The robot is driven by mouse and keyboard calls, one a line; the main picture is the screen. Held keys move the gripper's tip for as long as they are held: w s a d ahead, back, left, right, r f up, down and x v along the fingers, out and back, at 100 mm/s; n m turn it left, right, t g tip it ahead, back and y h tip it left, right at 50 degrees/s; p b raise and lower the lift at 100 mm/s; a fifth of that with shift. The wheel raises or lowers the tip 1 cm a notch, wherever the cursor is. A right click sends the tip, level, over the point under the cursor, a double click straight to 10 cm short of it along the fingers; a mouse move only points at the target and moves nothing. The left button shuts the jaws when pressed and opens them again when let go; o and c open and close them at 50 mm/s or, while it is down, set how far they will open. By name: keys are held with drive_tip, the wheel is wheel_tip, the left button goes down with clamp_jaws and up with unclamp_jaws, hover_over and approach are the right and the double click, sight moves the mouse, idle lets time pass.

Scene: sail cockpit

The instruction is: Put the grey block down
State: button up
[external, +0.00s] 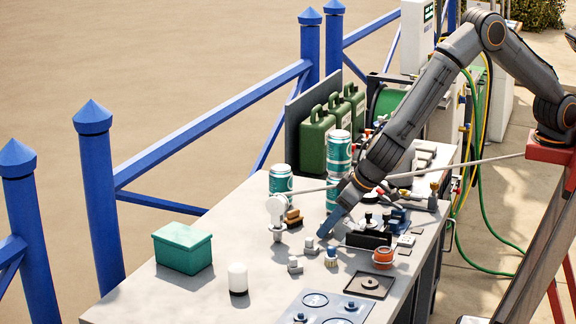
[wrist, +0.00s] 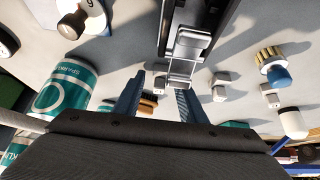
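My gripper (external: 330,222) reaches down over the grey worktop, left of the black box. In the wrist view its two blue fingers (wrist: 158,92) are apart, with nothing clearly held between them. Small grey blocks stand on the worktop: one (external: 310,246) just below the gripper, another (external: 295,265) nearer the front. In the wrist view grey blocks (wrist: 220,82) (wrist: 270,96) lie right of the fingers. A pale grey piece (wrist: 180,72) shows close to the right fingertip; I cannot tell whether it touches. Which one is the task's grey block is unclear.
A black box (external: 368,240) and an orange pot (external: 383,258) are to the right. A blue-handled brush (external: 331,258) is close by. Bare worktop (external: 228,230) lies around the green box (external: 182,250).

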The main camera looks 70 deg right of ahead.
drive_tip(key=shift+r, duration=0.15)
drive_tip(key=shift+s+r, duration=0.2)
drive_tip(key=shift+r, duration=0.1)
drive_tip(key=b+v, duration=0.2)
drive_tip(key=v, duration=0.9)
drive_tip(key=shift+r, duration=0.15)
drive_tip(key=d+f+g+h, duration=0.15)
drive_tip(key=d+g, duration=0.25)
drive_tip(key=d, duration=2.6)
drive_tip(key=s+d+f+g+y, duration=0.1)
drive_tip(key=s+d+f, duration=0.2)
drive_tip(key=s+d, duration=1.2)
drive_tip(key=d, duration=0.3)
drive_tip(key=shift+s+d+f+g, duration=0.2)
drive_tip(key=shift+s+d+g, duration=0.05)
drive_tip(key=shift+s+g, duration=0.15)
drive_tip(key=shift+y, duration=0.25)
